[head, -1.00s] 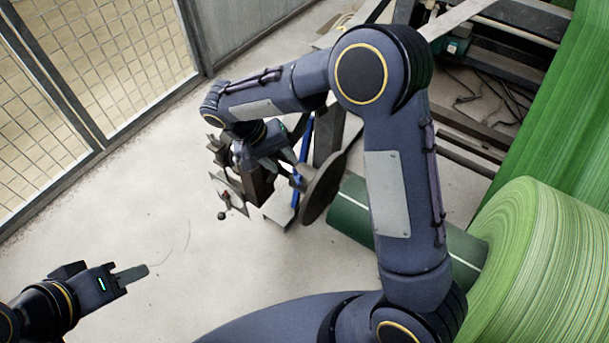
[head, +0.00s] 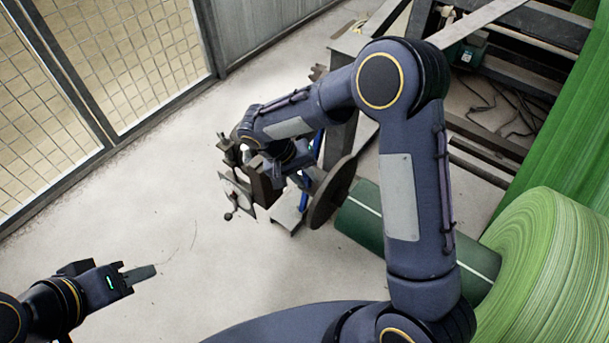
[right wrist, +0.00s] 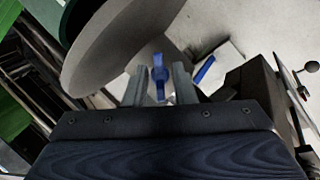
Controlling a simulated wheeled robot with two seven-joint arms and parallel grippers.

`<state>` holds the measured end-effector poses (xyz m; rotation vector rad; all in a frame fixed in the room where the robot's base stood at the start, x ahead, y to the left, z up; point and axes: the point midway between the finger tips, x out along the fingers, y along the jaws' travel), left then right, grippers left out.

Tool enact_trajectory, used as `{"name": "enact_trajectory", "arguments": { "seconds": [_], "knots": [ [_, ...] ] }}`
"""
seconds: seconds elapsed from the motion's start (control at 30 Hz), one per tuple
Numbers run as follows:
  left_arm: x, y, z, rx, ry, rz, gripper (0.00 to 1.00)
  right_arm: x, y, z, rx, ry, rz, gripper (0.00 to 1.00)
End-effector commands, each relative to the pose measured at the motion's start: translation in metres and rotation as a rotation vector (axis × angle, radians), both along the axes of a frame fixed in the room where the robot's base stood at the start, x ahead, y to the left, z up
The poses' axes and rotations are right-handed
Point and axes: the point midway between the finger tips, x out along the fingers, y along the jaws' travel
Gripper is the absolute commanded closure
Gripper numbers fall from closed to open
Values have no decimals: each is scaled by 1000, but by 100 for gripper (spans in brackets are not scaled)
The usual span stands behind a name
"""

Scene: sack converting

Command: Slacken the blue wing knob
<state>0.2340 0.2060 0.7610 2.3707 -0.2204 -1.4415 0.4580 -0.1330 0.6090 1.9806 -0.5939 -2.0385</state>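The blue wing knob (right wrist: 159,76) shows in the right wrist view, upright between the two fingers of my right gripper (right wrist: 161,84). The fingers are apart, with a narrow gap on each side of the knob; I cannot tell whether the knob is deep between them or just beyond the tips. In the head view my right gripper (head: 304,180) is beside a round dark disc (head: 333,192), and my own arm hides the knob. My left gripper (head: 140,274) is over bare floor at the lower left, seen edge-on, away from the machine.
The grey disc (right wrist: 115,45) is close to the left finger in the wrist view. A dark block (right wrist: 252,92) and a lever with a ball end (right wrist: 311,67) are to the right. A green roll (head: 545,275) stands at the right. A mesh fence (head: 135,60) bounds clear floor.

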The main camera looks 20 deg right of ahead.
Motion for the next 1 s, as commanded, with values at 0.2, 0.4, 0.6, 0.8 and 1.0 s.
{"name": "enact_trajectory", "arguments": {
  "seconds": [0.2,0.4,0.6,0.8,1.0],
  "knots": [
    [0,0,0,0,0,0,64,0,0,0,0,0,0,100],
    [0,0,1,0,0,0,64,0,0,0,-4,5,10,100],
    [0,0,5,0,0,0,64,0,1,1,-31,37,69,100],
    [0,0,12,0,0,0,64,0,2,1,-82,104,187,100],
    [0,0,20,0,0,0,64,0,3,0,-148,187,341,100]
  ]
}}
